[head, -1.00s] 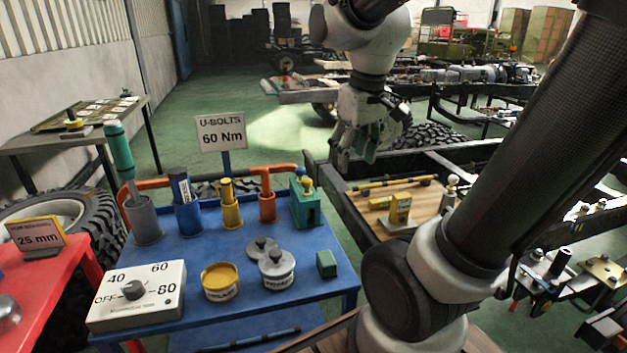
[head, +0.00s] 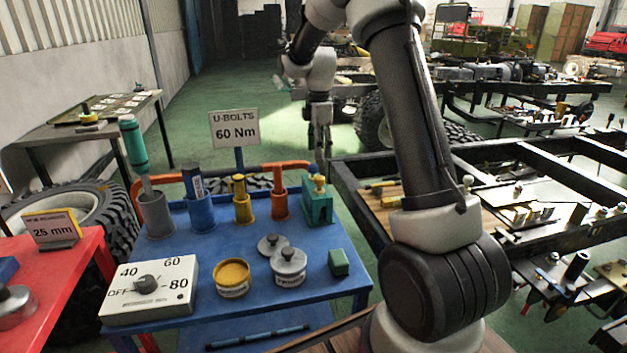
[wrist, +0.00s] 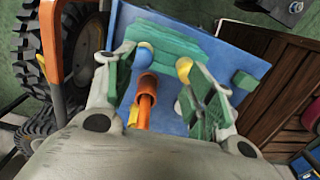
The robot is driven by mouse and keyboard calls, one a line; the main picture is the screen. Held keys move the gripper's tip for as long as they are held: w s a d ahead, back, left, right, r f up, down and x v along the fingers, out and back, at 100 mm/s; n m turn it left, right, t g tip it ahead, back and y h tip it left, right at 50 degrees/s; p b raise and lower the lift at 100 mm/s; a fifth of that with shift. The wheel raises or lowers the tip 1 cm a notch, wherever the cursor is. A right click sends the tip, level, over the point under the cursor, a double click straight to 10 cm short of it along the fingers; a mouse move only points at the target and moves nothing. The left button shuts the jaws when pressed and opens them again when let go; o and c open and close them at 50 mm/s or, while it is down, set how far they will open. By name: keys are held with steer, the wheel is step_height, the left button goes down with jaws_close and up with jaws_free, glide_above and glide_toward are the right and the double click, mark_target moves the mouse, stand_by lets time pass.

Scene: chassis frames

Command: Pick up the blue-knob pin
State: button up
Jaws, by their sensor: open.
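The blue knob (wrist: 145,52) shows in the wrist view as a blue ball at the green block, close to the left fingertip. Its pin shaft is hidden. A yellow knob (wrist: 184,67) sits to its right, near the right fingertip.
An orange holder (head: 279,201) stands left of the block, with yellow, blue and grey holders beyond. Tins (head: 288,266), a small green cube (head: 339,262) and a dial box (head: 150,288) are in front. The dark frame (head: 360,210) lies right.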

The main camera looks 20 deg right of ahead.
mark_target(314, 164)
steer(key=shift+w+d+f+n, duration=0.1)
steer(key=shift+w+n, duration=0.75)
steer(key=shift+n, duration=0.25)
steer(key=shift+f, duration=0.3)
steer(key=f, duration=0.4)
steer(key=w+f, duration=0.1)
steer(key=f, duration=0.2)
steer(key=shift+a+f, duration=0.1)
steer(key=shift+a, duration=0.3)
steer(key=c, duration=1.1)
